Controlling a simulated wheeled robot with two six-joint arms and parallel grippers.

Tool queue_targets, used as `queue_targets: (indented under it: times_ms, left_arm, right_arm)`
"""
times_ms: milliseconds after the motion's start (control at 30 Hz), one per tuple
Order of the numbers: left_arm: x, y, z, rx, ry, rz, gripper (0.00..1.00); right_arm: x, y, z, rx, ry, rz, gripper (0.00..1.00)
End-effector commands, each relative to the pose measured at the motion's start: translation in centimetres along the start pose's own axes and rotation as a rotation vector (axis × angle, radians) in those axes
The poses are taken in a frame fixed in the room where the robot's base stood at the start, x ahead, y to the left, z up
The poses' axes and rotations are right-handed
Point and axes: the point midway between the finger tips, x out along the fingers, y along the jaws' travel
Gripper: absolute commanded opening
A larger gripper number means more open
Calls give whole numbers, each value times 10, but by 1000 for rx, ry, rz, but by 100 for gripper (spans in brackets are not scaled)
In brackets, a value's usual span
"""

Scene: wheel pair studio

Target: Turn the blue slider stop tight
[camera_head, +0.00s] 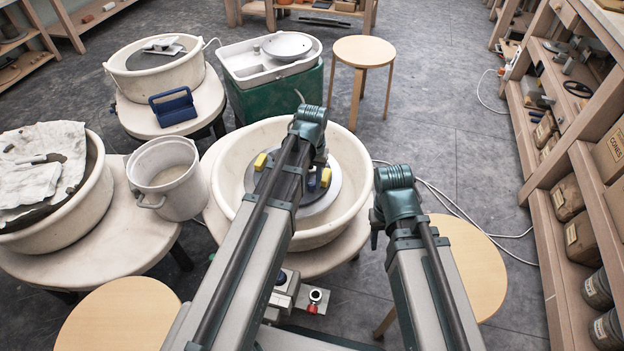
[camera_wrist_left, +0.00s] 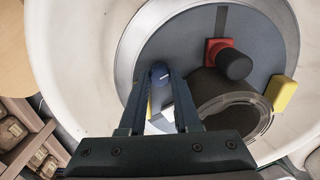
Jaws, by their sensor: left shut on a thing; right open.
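The blue slider stop (camera_wrist_left: 160,72) sits on the grey wheel head (camera_wrist_left: 185,48) and shows a rounded blue knob top with a light mark. My left gripper (camera_wrist_left: 160,84) is shut on it, one dark finger on each side. In the head view the blue stop (camera_head: 326,177) shows inside the white basin, beside my left arm, which hides much of the wheel head and the gripper. A red stop with a dark knob (camera_wrist_left: 230,63) and a yellow stop (camera_wrist_left: 283,93) are on the same wheel head. My right gripper is not visible; only its arm shows.
The white basin wall (camera_head: 352,150) surrounds the wheel head closely. A grey bucket (camera_head: 168,180) stands left of it, and wooden stools (camera_head: 470,265) stand on both sides. Shelves line the right. A clear-rimmed round thing (camera_wrist_left: 245,98) lies right of my left gripper.

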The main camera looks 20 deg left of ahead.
Motion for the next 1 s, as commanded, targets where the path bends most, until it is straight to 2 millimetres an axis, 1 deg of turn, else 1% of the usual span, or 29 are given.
queue_targets:
  times_ms: [267,800,1000]
  left_arm:
    - [0,0,0,61,0,0,0]
    - [0,0,0,457,0,0,0]
    - [0,0,0,571,0,0,0]
  right_arm:
    - [0,0,0,0,0,0,50]
    - [0,0,0,0,0,0,50]
    - [0,0,0,0,0,0,50]
